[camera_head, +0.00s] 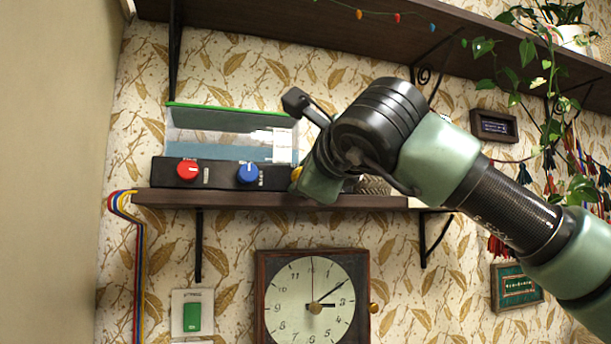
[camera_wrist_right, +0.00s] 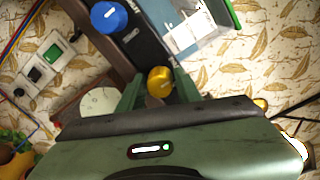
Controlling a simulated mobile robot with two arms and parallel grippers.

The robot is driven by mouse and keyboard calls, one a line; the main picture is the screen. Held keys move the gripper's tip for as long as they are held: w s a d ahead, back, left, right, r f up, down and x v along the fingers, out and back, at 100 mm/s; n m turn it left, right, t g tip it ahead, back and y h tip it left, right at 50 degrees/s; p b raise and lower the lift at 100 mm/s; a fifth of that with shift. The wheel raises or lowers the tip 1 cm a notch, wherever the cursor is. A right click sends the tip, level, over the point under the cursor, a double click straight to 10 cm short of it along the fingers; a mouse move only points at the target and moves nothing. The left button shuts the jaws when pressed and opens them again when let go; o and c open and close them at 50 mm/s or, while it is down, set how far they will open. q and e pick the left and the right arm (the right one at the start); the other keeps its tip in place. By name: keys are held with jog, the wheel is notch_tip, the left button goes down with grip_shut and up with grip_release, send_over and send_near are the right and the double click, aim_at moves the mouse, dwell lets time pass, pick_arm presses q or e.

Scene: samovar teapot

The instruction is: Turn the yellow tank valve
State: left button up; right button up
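The yellow tank valve (camera_wrist_right: 160,82) is a round knob on the black base under the tank. In the right wrist view it sits between the two green fingers of my right gripper (camera_wrist_right: 158,90), which are spread with the knob between them. Contact with the knob is not clear. In the head view my right gripper (camera_head: 310,182) is at the right end of the base and hides most of the yellow valve (camera_head: 297,173). The clear tank (camera_head: 215,122), with a green rim and blue water, stands on the base. My left gripper is not in view.
A red knob (camera_head: 187,170) and a blue knob (camera_head: 248,172) are on the same base, left of the yellow one. The base stands on a wooden shelf (camera_head: 170,199). A wall clock (camera_head: 290,300) hangs below, and an upper shelf (camera_head: 300,28) runs above.

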jog(key=shift+o, duration=0.9)
jog(key=shift+s, duration=0.2)
jog(key=b+v, duration=0.3)
jog(key=v, duration=0.4)
jog(key=shift+s, duration=0.25)
jog(key=shift+r, duration=0.1)
